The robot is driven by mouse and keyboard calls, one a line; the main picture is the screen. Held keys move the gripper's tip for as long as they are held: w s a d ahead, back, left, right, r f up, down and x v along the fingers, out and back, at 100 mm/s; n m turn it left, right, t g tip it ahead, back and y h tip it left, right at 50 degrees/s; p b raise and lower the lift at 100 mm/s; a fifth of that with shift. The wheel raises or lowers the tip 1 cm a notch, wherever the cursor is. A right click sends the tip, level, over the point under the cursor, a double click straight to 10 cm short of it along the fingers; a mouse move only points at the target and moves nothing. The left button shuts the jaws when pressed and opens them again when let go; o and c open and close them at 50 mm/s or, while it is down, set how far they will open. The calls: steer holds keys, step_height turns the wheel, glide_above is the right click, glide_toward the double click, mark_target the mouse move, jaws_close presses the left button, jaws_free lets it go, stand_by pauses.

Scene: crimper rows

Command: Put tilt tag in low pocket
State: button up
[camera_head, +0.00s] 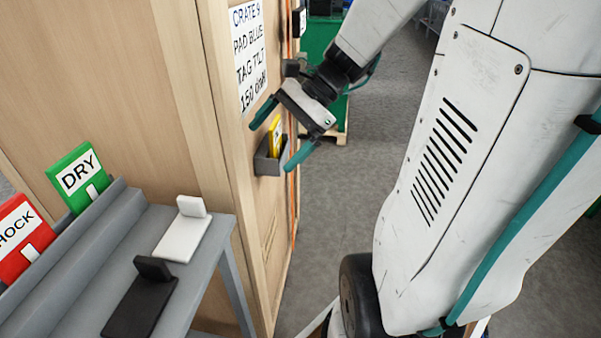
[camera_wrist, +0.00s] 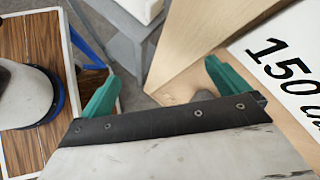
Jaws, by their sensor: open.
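A yellow tag (camera_head: 276,136) stands upright in a small grey pocket (camera_head: 268,161) on the side of the wooden crate. Its lettering is too small and partly covered to read, so I cannot confirm it is the tilt tag. My gripper (camera_head: 270,147) is open, its two teal fingers spread on either side of the yellow tag in the picture. Nothing shows held between them. In the wrist view the open fingers (camera_wrist: 160,72) are seen over the crate's edge, and the tag is not visible there. I cannot tell whether there is another, higher pocket.
The wooden crate (camera_head: 110,90) bears a white sign (camera_head: 249,55) naming crate 9, pad blue, tag tilt, 150 ohm. A grey rack (camera_head: 215,255) at left holds a green DRY tag (camera_head: 78,177) and a red tag (camera_head: 24,238), plus white and black pieces.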

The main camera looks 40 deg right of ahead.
steer(key=s+a+n+g+h, duration=0.1)
steer(key=s+a+n+h, duration=0.2)
steer(key=s+n, duration=0.4)
steer(key=s+a+n+g+h, duration=0.1)
steer(key=s+a+n+h, duration=0.2)
steer(key=n, duration=0.7)
steer(key=shift+s+a+r+h, duration=0.35)
steer(key=shift+s+h, duration=0.75)
steer(key=shift+s, duration=0.8)
